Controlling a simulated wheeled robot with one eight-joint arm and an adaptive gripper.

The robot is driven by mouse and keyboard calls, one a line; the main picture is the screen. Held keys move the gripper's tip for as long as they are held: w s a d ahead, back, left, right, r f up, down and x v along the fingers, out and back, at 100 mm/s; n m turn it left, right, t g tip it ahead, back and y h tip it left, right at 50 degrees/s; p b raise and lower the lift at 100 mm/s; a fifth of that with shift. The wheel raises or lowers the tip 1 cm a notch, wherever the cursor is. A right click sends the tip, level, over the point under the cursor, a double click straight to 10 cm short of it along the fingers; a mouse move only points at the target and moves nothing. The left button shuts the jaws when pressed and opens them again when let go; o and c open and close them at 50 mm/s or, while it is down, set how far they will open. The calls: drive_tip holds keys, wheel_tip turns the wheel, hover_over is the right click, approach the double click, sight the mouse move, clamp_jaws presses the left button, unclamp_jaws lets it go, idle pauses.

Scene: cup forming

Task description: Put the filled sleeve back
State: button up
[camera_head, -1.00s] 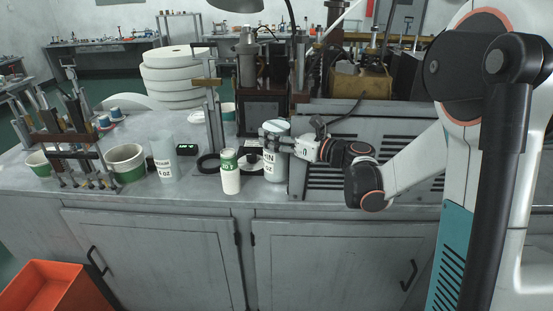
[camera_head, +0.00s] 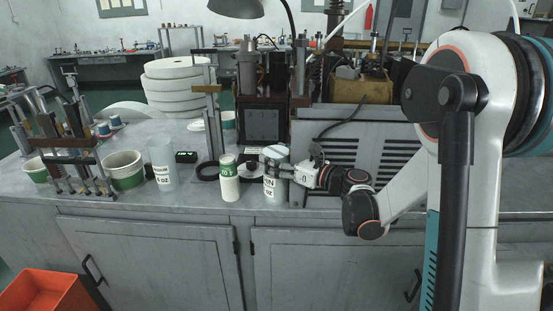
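A pale grey-white sleeve with dark lettering (camera_head: 276,187) is at the front of the bench, right of the green-and-white bottle. Its round top is pale, and what fills it is hard to make out. My gripper (camera_head: 276,168) reaches in from the right, with its fingers across the sleeve's upper part, and appears shut on it. The sleeve looks upright. Its base is at or very close to the bench top; I cannot tell whether it touches. A similar translucent lettered sleeve (camera_head: 163,165) stands further left.
The green-and-white bottle (camera_head: 229,182) stands close to the held sleeve's left. A black ring with a white piece (camera_head: 252,168) lies behind. Green-banded tubs (camera_head: 124,171) and a metal rack are at left. A grey slotted housing (camera_head: 350,140) stands behind my gripper. The bench's front edge is near.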

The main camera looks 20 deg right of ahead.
drive_tip(key=o, duration=0.3)
drive_tip(key=shift+r, duration=0.15)
drive_tip(key=shift+s+d+p, duration=0.2)
drive_tip(key=shift+p, duration=0.1)
drive_tip(key=p+v, duration=0.2)
drive_tip(key=v, duration=0.9)
drive_tip(key=shift+s+d, duration=0.2)
idle(1.2)
